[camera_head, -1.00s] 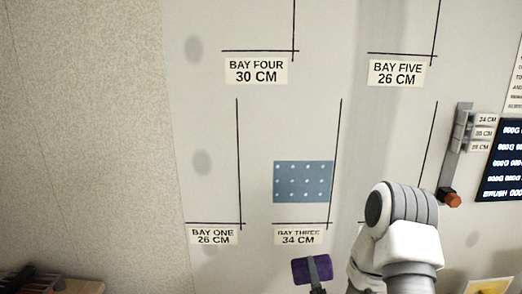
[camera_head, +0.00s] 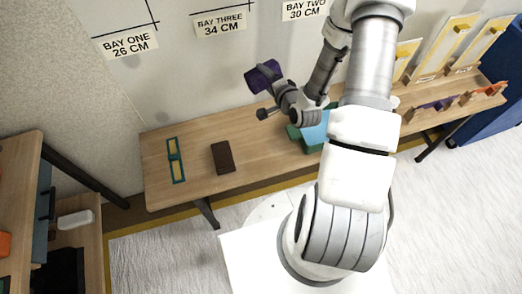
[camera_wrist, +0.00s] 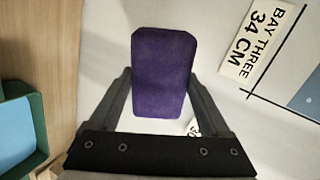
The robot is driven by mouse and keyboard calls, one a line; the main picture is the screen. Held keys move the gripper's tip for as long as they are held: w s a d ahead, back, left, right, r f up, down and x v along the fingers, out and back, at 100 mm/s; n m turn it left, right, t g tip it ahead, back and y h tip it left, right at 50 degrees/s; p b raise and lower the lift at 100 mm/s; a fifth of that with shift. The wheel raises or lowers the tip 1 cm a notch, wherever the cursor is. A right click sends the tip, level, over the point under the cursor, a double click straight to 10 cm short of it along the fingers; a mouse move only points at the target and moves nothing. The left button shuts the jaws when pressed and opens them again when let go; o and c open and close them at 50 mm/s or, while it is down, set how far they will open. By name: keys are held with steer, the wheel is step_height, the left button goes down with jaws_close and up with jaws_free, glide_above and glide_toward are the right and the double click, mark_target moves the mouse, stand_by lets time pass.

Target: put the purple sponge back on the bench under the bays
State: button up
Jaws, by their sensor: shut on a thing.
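The purple sponge (camera_head: 262,76) is held in my gripper (camera_head: 268,88), up in front of the wall and above the bench (camera_head: 190,140). In the wrist view the purple sponge (camera_wrist: 163,75) stands between the two dark fingers of my gripper (camera_wrist: 160,98), which are shut on it. The bays are marked on the wall by lines and labels, among them BAY ONE (camera_head: 128,44), BAY THREE (camera_head: 220,23) and BAY TWO (camera_head: 304,9). The bench top lies below them. My arm hides part of the bench's middle.
Yellow boards (camera_head: 446,46) stand at the right. Bare bench top shows around the brown block.

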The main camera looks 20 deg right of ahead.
steer(key=s+d+f+n+g+y+b, duration=0.2)
steer(key=s+d+f+n+g+b, duration=0.4)
steer(key=s+f+n+g, duration=0.45)
steer(key=s+a+n+g+h+b, duration=0.1)
steer(key=s+n+g+h+b, duration=0.1)
steer(key=s, duration=0.4)
steer(key=shift+a+f+n+g+h+b, duration=0.3)
steer(key=shift+n+g+h, duration=0.25)
steer(key=shift+n+h, duration=0.3)
stand_by(0.4)
steer(key=shift+s+r, duration=0.1)
